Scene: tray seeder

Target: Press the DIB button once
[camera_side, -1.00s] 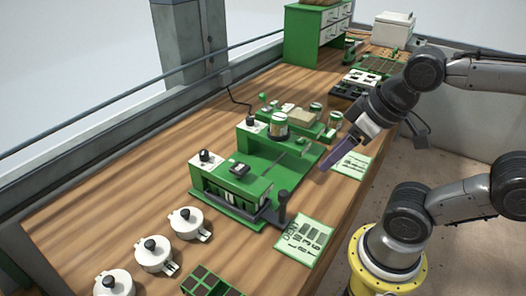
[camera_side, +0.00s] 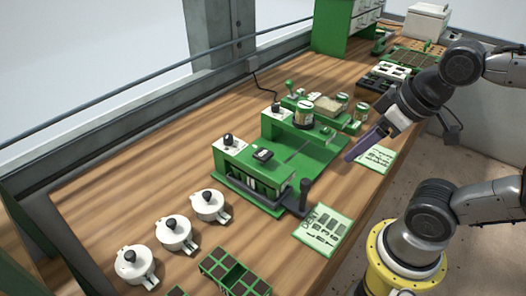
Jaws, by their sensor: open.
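The green seeder machine (camera_side: 300,152) stands in the middle of the wooden bench. A second black knob (camera_side: 276,107) sits on a white plate further back. No DIB lettering is readable, so I cannot tell which control is the DIB button. My gripper (camera_side: 352,156), with long purple fingers, hangs to the right of the machine, apart from it. It is open, with nothing seen between its fingers.
A dark upright handle (camera_side: 305,190) rises at the machine's front right corner. Printed cards (camera_side: 323,230) lie nearby. Several white lidded pots (camera_side: 173,234) stand front left, beside a green cell tray (camera_side: 235,272). Jars and trays crowd the back; bare wood lies left of the machine.

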